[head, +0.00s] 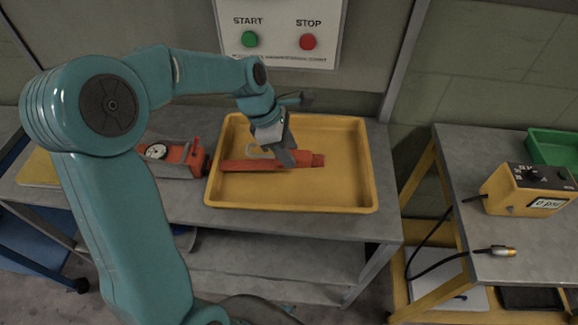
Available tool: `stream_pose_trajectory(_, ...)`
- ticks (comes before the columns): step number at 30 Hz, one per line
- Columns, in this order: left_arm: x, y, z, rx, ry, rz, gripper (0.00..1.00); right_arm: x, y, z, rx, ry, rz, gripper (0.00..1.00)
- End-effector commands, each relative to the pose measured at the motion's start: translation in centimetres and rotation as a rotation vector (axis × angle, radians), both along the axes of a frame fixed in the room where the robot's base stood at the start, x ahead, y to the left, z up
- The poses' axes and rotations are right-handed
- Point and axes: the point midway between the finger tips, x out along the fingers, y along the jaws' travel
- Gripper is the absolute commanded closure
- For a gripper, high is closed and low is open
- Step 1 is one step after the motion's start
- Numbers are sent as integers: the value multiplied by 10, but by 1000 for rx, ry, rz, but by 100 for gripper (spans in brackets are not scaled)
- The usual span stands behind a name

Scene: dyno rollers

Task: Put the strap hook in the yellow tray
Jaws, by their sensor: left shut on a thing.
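The yellow tray (345,195) stands on the grey bench in the middle of the view. A long orange-red piece (245,165), which I take for the strap hook, lies across the inside of the tray, low or on its floor. A pale curved loop (260,150) shows just above its middle. My left gripper (285,157) reaches down into the tray from above and is shut on the orange-red piece right of its middle. The fingers hide part of it, and I cannot tell whether it touches the tray floor. My right gripper is not in view.
An orange-red device with a round gauge (157,151) lies left of the tray. A START/STOP panel (280,30) is on the wall behind. At right, another bench holds a yellow meter box (525,190), a cable plug (503,251) and a green tray (555,148).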

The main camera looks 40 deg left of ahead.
Motion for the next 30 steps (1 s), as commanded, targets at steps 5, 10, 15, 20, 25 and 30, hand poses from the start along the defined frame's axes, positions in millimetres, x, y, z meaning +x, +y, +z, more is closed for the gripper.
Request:
stream_pose_trajectory(5, 1, -1, -19, -1, 0, 0, 96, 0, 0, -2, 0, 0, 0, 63)
stream_pose_trajectory(10, 1, -3, -46, -2, 3, 0, 96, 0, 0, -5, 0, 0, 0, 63)
stream_pose_trajectory(15, 1, -2, -60, -1, -1, 0, 96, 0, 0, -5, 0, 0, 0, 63)
stream_pose_trajectory(20, 1, -2, -59, 0, -2, -1, 96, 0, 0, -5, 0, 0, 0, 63)
stream_pose_trajectory(25, 1, -2, -63, -1, -1, -1, 96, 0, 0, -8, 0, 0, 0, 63)
stream_pose_trajectory(30, 1, -2, -62, 0, 0, -1, 35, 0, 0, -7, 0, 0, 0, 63)
